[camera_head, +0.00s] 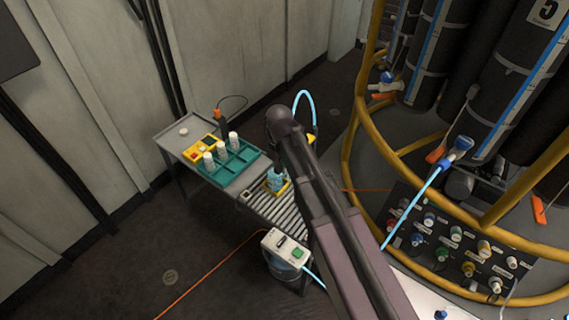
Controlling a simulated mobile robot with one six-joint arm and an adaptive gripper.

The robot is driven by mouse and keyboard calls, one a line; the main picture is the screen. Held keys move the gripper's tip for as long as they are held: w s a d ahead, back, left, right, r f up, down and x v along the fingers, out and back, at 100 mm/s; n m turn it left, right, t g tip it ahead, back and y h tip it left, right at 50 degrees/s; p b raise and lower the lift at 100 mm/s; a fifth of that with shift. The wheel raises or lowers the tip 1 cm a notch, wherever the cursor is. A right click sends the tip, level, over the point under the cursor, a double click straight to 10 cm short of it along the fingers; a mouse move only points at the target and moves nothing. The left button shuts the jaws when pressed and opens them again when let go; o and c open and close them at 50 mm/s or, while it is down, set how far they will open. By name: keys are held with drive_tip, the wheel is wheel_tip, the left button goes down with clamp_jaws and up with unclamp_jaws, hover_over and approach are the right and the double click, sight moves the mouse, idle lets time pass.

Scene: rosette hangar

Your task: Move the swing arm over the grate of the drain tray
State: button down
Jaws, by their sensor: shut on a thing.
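My arm's dark link and rounded elbow cross the middle of the picture, and my gripper is hidden behind them. A light blue hose (306,96) arches up beside the elbow. A small yellow part (311,138) shows at its right end, partly covered by my arm. I cannot tell whether this is the swing arm. A slatted metal surface (268,208), perhaps the grate, lies left of my arm. At its far end a blue item (275,180) sits with a yellow piece under it. My arm covers the right side of this area.
A grey table (178,137) carries a teal rack (215,172) with several white bottles and a yellow box (194,152). A white box with a green button (286,249) stands in front of the slats. A yellow railing (350,190) and connector panel (450,240) are right. Left floor is mostly clear.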

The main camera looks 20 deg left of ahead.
idle(0.4)
drive_tip(key=shift+c, duration=2.4)
unclamp_jaws()
